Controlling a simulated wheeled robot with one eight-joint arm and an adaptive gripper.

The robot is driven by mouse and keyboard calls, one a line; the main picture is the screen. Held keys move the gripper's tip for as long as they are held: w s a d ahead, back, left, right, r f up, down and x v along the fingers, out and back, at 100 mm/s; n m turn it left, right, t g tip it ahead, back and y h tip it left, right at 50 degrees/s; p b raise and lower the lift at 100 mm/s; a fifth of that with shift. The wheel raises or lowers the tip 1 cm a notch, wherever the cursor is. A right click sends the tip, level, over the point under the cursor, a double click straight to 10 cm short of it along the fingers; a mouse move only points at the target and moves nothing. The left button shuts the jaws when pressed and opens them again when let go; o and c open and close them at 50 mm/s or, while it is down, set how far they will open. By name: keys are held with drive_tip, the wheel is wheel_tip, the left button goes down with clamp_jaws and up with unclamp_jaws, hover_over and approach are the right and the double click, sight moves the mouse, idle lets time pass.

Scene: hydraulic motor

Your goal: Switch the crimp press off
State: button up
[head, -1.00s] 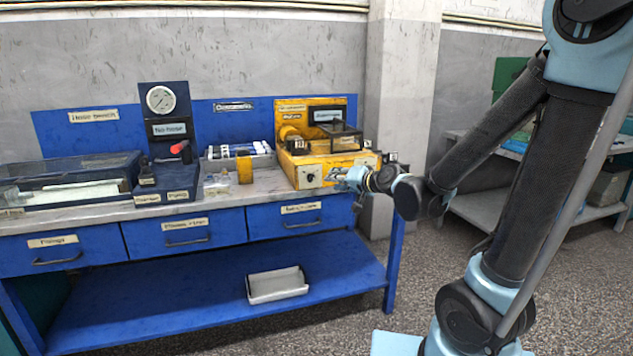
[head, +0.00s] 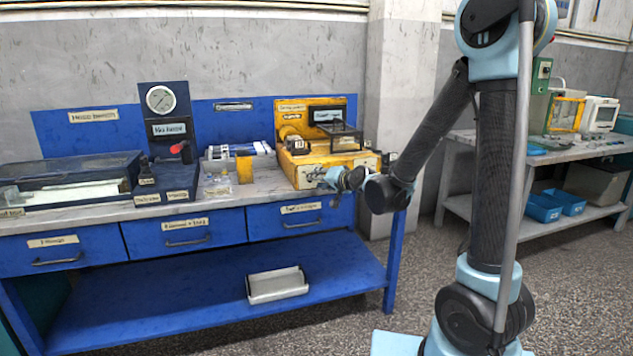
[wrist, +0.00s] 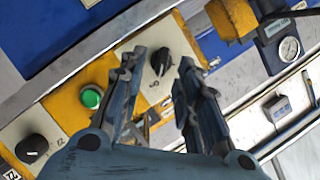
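The yellow crimp press (head: 335,172) stands on the right end of the blue bench. In the wrist view, a black rotary knob (wrist: 161,61) sits on a pale plate on the press front, with a pointer and small marks. A green button (wrist: 91,97) and a second black knob (wrist: 32,148) are on the same front to the left. My gripper (head: 326,178) is at the press's front face. In the wrist view my gripper (wrist: 163,68) is open, its two fingertips on either side of the first knob with gaps showing. Whether either touches it cannot be told.
A gauge stand (head: 166,130) with a red-handled part is left of the press. A small yellow block (head: 244,169) stands on the bench nearby. A grey tray (head: 277,285) lies on the lower shelf. Another bench (head: 560,148) stands at the right. The floor between is clear.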

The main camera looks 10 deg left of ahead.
drive_tip(key=shift+x, duration=1.3)
drive_tip(key=shift+c, duration=0.2)
clamp_jaws()
